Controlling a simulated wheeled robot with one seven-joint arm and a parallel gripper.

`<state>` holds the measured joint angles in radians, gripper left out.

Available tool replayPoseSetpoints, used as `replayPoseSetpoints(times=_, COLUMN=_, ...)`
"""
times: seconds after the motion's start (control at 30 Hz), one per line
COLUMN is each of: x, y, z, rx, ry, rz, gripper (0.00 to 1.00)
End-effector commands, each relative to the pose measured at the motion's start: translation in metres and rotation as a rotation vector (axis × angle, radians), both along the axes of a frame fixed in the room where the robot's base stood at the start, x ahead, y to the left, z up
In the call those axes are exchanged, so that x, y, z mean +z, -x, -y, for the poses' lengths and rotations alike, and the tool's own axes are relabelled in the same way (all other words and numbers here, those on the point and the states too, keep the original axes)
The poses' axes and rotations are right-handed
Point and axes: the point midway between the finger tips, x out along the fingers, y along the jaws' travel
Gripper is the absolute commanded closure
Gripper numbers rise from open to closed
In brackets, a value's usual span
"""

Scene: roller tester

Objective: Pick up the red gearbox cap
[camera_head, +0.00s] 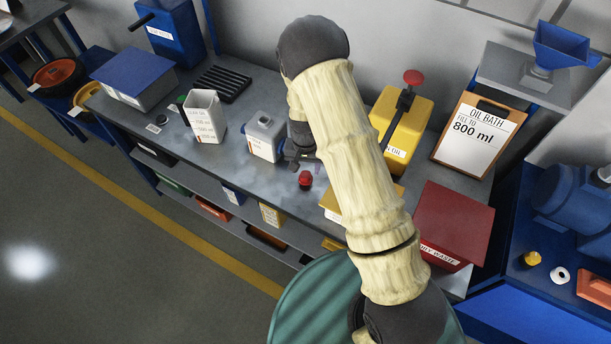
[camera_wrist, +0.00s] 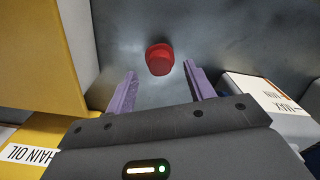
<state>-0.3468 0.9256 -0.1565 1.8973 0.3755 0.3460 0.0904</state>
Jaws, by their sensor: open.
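The red gearbox cap (camera_head: 305,179) stands on the grey workbench (camera_head: 235,172) near its front edge. In the wrist view the cap (camera_wrist: 159,59) lies ahead of my gripper (camera_wrist: 161,80), roughly centred between the two purple fingers and just beyond their tips. The fingers are apart with nothing between them, and the cap appears untouched. In the head view my gripper (camera_head: 304,160) hangs low over the bench just behind the cap, partly hidden by my arm.
A white and grey container (camera_head: 264,139) stands close on the left of my gripper. A yellow chain oil can (camera_head: 401,125) and a red waste bin (camera_head: 452,222) stand to the right. A white measuring jug (camera_head: 204,117) is farther left. Bare bench surrounds the cap.

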Motion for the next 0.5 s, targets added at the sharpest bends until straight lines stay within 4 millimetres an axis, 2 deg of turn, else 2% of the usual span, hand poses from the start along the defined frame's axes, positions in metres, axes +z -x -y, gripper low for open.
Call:
replayPoseSetpoints(times=0.27, x=-0.008, y=-0.001, z=0.003, rx=-0.004, ry=0.000, rz=-0.003, gripper=0.46)
replayPoseSetpoints(times=0.5, x=-0.035, y=-0.004, z=0.003, rx=0.000, ry=0.001, rz=-0.005, gripper=0.46)
